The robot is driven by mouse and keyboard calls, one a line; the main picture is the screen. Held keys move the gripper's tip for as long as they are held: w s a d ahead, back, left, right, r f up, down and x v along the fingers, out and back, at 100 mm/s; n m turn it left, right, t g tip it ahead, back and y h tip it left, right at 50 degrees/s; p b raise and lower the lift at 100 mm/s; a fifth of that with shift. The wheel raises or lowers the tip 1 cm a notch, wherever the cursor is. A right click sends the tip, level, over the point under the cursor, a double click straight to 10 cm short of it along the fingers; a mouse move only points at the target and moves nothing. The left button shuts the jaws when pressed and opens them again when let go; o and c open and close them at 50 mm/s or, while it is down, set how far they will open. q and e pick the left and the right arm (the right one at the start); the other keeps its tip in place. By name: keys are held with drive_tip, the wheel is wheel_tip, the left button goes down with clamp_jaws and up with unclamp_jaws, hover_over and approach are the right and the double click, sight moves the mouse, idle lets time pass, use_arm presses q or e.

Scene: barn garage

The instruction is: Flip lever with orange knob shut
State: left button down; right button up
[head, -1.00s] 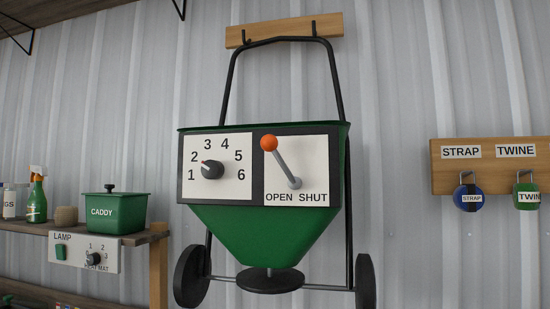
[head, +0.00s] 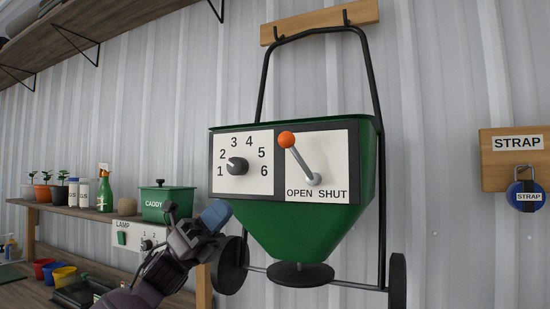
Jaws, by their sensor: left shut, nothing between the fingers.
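The lever (head: 301,161) is a grey rod with an orange knob (head: 286,140) on top, on the right white plate of the green spreader (head: 310,230). It leans up and left from its pivot, toward the side over the word OPEN; SHUT is printed to the right. My left gripper (head: 216,214) is shut and empty, with blue fingertips, in front of the spreader's lower left side. It is below and left of the lever, apart from the knob. My right gripper is not in view.
A numbered dial (head: 237,166) sits left of the lever. The spreader hangs on a wooden wall board (head: 320,22). A shelf at left holds a green caddy (head: 168,204), a spray bottle (head: 104,193) and plants. A blue strap reel (head: 526,196) hangs at right.

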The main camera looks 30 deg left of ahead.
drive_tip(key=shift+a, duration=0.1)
use_arm(q)
drive_tip(key=p, duration=0.3)
approach(286, 139)
drive_tip(key=x, duration=0.3)
drive_tip(key=w+x, duration=0.1)
drive_tip(key=x, duration=0.1)
drive_tip(key=shift+w+a+r, duration=0.1)
drive_tip(key=shift+a+r, duration=0.1)
drive_tip(key=shift+r, duration=0.1)
drive_tip(key=shift+w+d+r, duration=0.1)
drive_tip(key=shift+d+r, duration=0.05)
drive_tip(key=shift+d, duration=0.05)
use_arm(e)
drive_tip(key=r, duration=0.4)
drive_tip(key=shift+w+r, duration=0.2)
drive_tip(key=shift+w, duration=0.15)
use_arm(q)
drive_tip(key=shift+w, duration=0.15)
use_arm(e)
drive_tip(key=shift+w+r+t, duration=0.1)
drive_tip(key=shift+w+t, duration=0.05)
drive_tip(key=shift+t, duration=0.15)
use_arm(q)
drive_tip(key=shift+r, duration=0.1)
